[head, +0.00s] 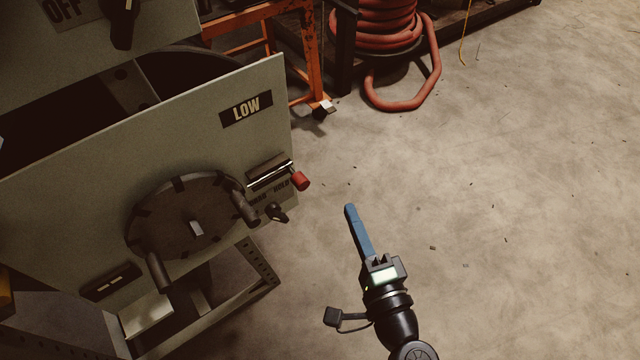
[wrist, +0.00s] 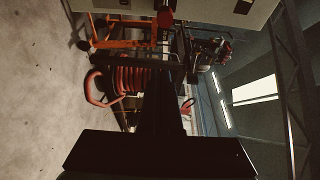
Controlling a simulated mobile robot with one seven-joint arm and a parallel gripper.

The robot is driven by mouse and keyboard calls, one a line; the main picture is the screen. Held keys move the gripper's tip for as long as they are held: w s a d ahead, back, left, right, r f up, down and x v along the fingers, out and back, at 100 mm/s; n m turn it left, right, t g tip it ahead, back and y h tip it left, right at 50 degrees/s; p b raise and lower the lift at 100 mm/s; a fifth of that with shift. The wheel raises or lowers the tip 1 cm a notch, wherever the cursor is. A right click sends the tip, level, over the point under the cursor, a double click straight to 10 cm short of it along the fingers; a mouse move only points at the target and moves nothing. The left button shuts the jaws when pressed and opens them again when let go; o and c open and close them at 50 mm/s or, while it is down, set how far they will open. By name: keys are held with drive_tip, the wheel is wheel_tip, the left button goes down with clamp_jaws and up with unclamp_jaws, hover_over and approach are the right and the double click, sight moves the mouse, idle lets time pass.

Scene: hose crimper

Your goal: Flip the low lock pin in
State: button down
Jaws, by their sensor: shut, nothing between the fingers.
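The grey panel marked LOW (head: 246,109) stands at the left in the head view. On its right edge is a metal bar (head: 268,172) with a red knob (head: 301,181) sticking out to the right. A small black lever (head: 276,212) sits just below it. I cannot tell for certain which of these is the low lock pin. A red knob also shows at the top of the wrist view (wrist: 165,18). My gripper (head: 350,208), with blue fingers, is shut and empty. It is over the floor, right of and below the red knob in the picture, apart from the panel.
Behind are an orange frame (head: 300,50) and a coiled red hose (head: 390,30). The floor (head: 540,200) on the right is clear apart from small debris.

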sight(295, 185)
drive_tip(key=w+a, duration=0.6)
drive_tip(key=w, duration=0.1)
drive_tip(key=shift+b, duration=0.45)
drive_tip(key=shift+a, duration=0.2)
drive_tip(key=shift+s+a, duration=0.5)
drive_tip(key=shift+a, duration=0.25)
drive_tip(key=shift+s+a, duration=0.45)
drive_tip(key=shift+a, duration=0.3)
